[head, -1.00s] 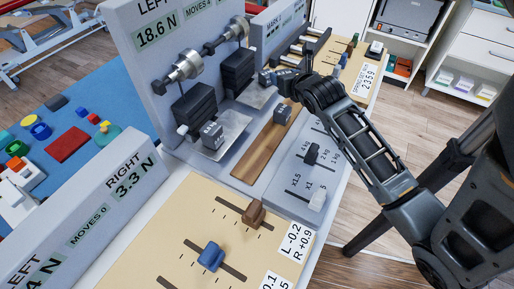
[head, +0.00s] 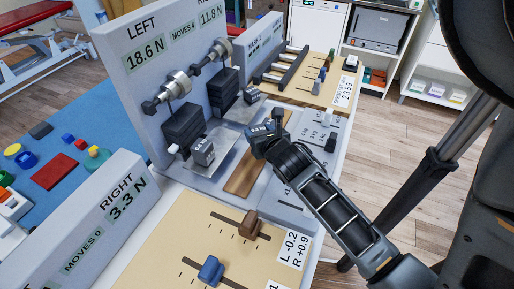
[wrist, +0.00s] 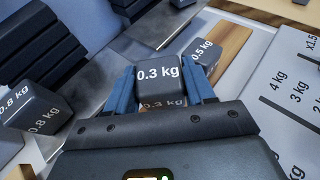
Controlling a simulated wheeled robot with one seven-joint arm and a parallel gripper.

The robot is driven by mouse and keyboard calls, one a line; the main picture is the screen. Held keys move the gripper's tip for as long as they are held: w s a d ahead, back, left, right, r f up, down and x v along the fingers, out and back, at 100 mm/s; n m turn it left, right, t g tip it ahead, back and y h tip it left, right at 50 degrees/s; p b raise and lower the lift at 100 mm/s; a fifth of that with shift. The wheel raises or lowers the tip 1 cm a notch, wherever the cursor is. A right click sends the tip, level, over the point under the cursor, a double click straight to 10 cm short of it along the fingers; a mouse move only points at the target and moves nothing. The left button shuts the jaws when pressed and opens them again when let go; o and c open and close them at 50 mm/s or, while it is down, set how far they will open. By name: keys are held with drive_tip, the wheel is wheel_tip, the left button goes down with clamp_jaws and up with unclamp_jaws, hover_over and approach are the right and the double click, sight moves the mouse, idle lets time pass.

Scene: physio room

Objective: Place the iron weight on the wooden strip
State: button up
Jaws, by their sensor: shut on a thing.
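My gripper (head: 262,131) is shut on a dark iron weight marked 0.3 kg (wrist: 158,74), which sits between the blue fingers in the wrist view. The wooden strip (head: 243,178) is a brown board on the grey bench, and the gripper is over or beside its far part. It also shows in the wrist view (wrist: 232,40). Another dark weight, marked 0.5 kg (wrist: 204,53), stands on the strip just beyond the held one. Whether the held weight touches the strip I cannot tell.
A 0.8 kg weight (head: 203,151) sits on the left metal plate, beside black stacked blocks (head: 184,127). Another weight (head: 251,95) is at the farther plate. A scale panel (head: 287,197) lies right of the strip. The strip's near part is bare.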

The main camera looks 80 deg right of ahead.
drive_tip(key=shift+w+a+f, duration=0.15)
drive_tip(key=shift+a+f, duration=0.3)
drive_tip(key=shift+a, duration=0.2)
drive_tip(key=shift+f, duration=1.95)
drive_tip(key=shift+f, duration=0.15)
drive_tip(key=o, duration=1.3)
drive_tip(key=shift+a, duration=0.1)
